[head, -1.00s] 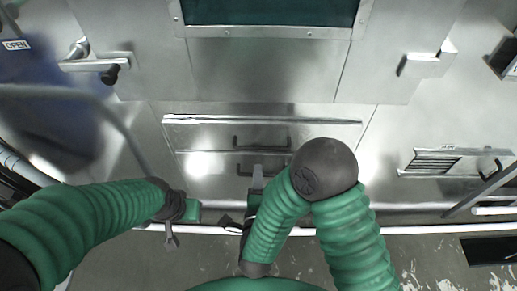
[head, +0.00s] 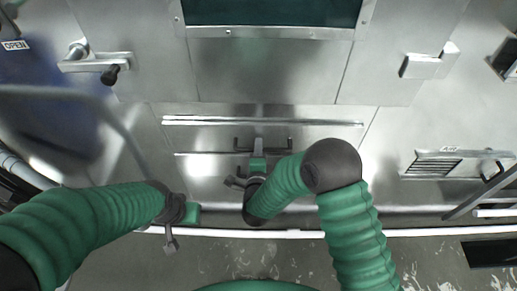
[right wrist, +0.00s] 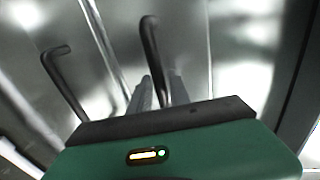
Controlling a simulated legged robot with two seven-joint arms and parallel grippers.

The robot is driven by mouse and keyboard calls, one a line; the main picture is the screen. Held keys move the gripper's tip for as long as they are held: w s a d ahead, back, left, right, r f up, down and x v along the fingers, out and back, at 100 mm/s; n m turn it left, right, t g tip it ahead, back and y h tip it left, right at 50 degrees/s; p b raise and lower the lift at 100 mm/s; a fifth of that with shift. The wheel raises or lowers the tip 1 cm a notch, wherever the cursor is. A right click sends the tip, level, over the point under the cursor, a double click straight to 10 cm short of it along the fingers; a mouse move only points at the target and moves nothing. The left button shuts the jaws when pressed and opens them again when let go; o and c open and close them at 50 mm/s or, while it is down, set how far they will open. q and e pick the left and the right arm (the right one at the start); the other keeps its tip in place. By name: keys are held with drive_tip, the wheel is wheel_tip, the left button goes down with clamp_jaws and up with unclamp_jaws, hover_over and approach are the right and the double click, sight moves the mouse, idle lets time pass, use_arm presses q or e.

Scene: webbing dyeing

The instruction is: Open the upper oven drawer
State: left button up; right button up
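The upper oven drawer (head: 212,136) is a flat metal front below a long silver rail and looks shut. Its dark bar handle (head: 286,145) also shows in the right wrist view (right wrist: 152,45). My right gripper (head: 259,141) is at this handle, hiding its middle in the head view. In the right wrist view, the right gripper's fingers (right wrist: 160,93) stand apart with the handle bar between them; I cannot tell if they touch it. A second dark handle (right wrist: 63,82) lies to the left there. My left gripper (head: 171,243) hangs low at left, away from the drawers.
A lower drawer front (head: 205,167) sits below, partly hidden by my right arm. A lever handle (head: 92,65) and a latch (head: 428,65) stick out above on either side. A vent panel (head: 445,163) is at right. A white pipe (head: 300,234) runs along the floor edge.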

clamp_jaws()
drive_tip(key=shift+s+f, duration=0.1)
idle(1.0)
